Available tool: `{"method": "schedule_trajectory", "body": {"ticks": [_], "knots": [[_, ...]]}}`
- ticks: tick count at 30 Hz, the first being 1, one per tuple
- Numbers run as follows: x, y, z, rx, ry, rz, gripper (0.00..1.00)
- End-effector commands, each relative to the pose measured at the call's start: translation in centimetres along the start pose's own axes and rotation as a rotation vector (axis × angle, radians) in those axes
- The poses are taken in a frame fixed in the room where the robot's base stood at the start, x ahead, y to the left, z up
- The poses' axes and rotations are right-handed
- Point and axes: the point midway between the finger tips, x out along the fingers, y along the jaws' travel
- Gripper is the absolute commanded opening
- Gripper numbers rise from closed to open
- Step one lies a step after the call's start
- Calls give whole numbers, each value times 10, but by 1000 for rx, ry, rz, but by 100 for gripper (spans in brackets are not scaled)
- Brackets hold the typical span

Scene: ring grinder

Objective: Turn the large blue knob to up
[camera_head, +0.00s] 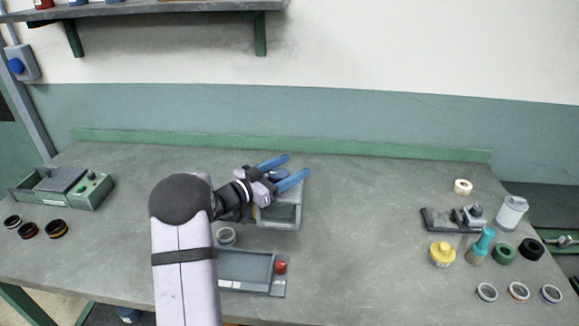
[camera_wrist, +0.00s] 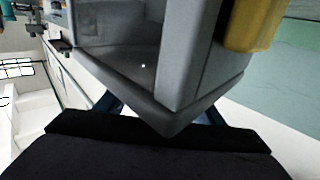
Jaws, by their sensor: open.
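My gripper (camera_head: 297,164) has two blue fingers spread apart over the back of a grey box-shaped machine (camera_head: 281,217) in the middle of the bench. A dark blue rounded part (camera_head: 278,175) shows between the fingers; it may be the large blue knob, and I cannot tell its direction or whether the fingers touch it. Another blue knob (camera_head: 16,66) is on a grey wall box at the far left, far from my gripper. In the wrist view the machine's grey housing (camera_wrist: 190,70) fills the middle and hides most of the fingers; no blue knob is distinguishable there.
A grey tray (camera_head: 243,267) with a red knob (camera_head: 281,267) lies in front of the machine. A green-grey device (camera_head: 85,190) and several dark rings stand left. A clamp (camera_head: 455,219), bottle (camera_head: 511,212) and several small items stand right. A yellow part (camera_wrist: 255,25) shows in the wrist view.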

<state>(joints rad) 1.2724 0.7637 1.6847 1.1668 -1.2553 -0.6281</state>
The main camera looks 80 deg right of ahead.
Motion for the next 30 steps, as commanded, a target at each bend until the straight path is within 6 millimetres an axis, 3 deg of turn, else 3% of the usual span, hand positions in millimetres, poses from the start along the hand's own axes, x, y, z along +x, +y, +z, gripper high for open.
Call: {"method": "schedule_trajectory", "body": {"ticks": [7, 12, 13, 23, 30], "knots": [[1, 0, 0, 0, 0, 0, 62], [1, 0, 0, 0, 0, 0, 24], [1, 0, 0, 0, 0, 0, 21], [1, -1, 1, 0, 0, -29, 21], [0, -4, 2, -1, 0, -141, 21]]}}
